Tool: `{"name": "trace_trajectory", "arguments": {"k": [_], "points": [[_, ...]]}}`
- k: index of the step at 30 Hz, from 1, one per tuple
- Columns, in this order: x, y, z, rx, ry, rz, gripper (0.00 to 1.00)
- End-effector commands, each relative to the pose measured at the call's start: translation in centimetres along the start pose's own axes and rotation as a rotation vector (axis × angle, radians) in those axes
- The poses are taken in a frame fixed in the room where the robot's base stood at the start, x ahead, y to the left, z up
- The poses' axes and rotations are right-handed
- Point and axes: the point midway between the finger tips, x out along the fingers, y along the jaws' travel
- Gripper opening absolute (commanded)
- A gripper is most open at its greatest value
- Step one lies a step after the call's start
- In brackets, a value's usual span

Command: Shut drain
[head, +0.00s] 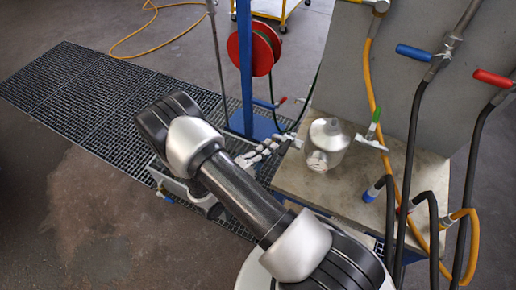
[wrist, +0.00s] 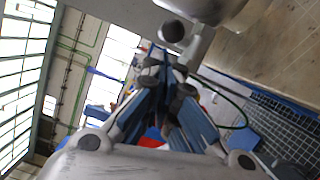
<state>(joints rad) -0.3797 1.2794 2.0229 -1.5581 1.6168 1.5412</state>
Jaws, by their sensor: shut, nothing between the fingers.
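A small metal vessel (head: 327,134) stands on the bench, with a round flanged end facing the head camera at its lower left. A green valve handle (head: 374,122) stands upright on the fitting at its right side. I cannot tell which fitting is the drain. My gripper (head: 292,141) is at the left of the vessel, its fingertips close to it; contact cannot be made out. In the wrist view my gripper (wrist: 163,62) is shut and empty. Just beyond the fingertips is a dark round-ended fitting (wrist: 173,31), below the vessel's curved metal side (wrist: 205,8).
Hoses and pipes with blue (head: 413,52) and red (head: 492,78) handles stand at the right. A blue post (head: 244,60) with a red hose reel (head: 253,50) stands behind my gripper. Floor grating (head: 80,85) lies at left.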

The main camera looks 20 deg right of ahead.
Motion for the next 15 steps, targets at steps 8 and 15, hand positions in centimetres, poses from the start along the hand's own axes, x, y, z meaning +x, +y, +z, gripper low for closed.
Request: {"name": "trace_trajectory", "arguments": {"k": [8,15], "points": [[0.12,0.03,0.48,0.001,0.000,0.000,0.00],[0.16,-0.06,1.21,-0.002,0.000,0.000,0.00]]}}
